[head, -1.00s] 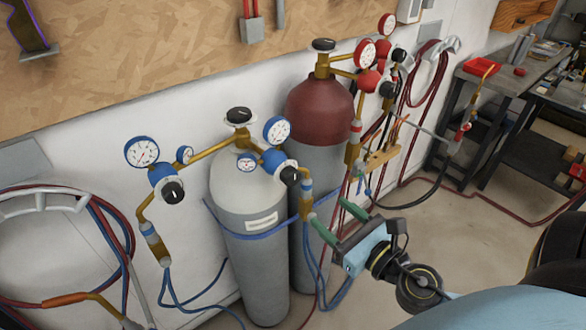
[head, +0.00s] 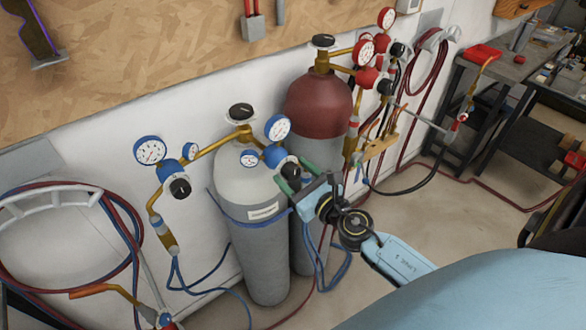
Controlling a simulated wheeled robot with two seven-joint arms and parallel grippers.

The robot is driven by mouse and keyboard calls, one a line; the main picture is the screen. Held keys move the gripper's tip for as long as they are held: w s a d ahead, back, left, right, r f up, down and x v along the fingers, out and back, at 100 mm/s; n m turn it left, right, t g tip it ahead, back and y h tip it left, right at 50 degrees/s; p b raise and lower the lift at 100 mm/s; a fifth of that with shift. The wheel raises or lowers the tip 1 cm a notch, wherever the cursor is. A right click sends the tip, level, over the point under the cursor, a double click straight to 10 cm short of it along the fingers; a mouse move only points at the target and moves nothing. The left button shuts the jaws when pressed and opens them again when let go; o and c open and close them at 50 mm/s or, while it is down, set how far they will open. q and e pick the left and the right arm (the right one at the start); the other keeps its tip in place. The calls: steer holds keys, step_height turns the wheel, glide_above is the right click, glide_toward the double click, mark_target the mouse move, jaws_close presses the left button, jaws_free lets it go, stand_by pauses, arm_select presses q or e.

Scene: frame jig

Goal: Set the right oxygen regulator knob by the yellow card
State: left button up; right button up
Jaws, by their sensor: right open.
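The right oxygen regulator is blue with a brass body, on the grey cylinder (head: 262,245). Its black knob (head: 291,172) faces forward, with a white-faced gauge (head: 277,128) above it. My right gripper (head: 295,177), with green fingers and a light blue body, is open at this knob. Its fingertips show on either side of the knob; I cannot tell whether they touch it. The left oxygen regulator has its own black knob (head: 180,188) and a gauge (head: 150,151). I cannot make out a yellow card. My left gripper is not in view.
A dark red cylinder (head: 318,105) with red regulators (head: 366,75) stands behind to the right. Blue hoses hang below the regulators. A coiled hose on a white hook (head: 50,197) is at the left. A workbench (head: 500,70) stands at the far right.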

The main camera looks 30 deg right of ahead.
steer(key=shift+w, duration=0.35)
steer(key=c, duration=1)
steer(key=shift+m, duration=0.3)
